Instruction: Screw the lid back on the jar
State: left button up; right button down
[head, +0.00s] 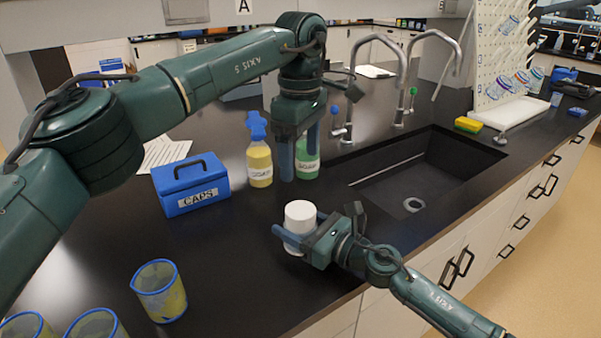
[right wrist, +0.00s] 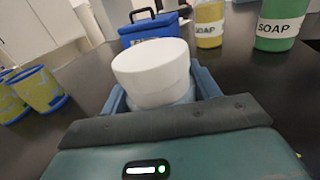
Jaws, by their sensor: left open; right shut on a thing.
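The white lid (head: 300,213) sits on top of the jar (head: 292,247), near the front edge of the black counter. In the right wrist view the lid (right wrist: 152,72) covers the jar's top, with a bluish strip of the jar (right wrist: 180,97) below it. I cannot tell how tightly the lid is seated. My right gripper (head: 296,228) is shut on the jar, one blue finger on each side, below the lid. My left gripper (head: 299,160) points down, open and empty, above and behind the jar, in front of the soap bottles.
A blue CAPS box (head: 190,185) stands left of the jar. Yellow (head: 259,160) and green (head: 308,160) soap bottles stand behind it. Several blue-rimmed yellow cups (head: 160,292) are at lower left. The sink (head: 425,175) is to the right.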

pick_arm(q)
jog(key=shift+r, duration=0.3)
pick_arm(e)
jog(key=shift+c, duration=1.4)
grip_release()
jog(key=b+v, duration=0.2)
jog(key=v, duration=1)
jog(key=shift+s+d+f, duration=0.1)
jog(key=shift+d+f, duration=0.05)
jog(key=shift+s+d, duration=0.25)
jog(key=shift+d, duration=0.05)
pick_arm(q)
notch_tip(320, 180, down, 2)
jog(key=shift+f, duration=0.2)
jog(key=shift+r, duration=0.15)
pick_arm(e)
jog(key=shift+r, duration=0.3)
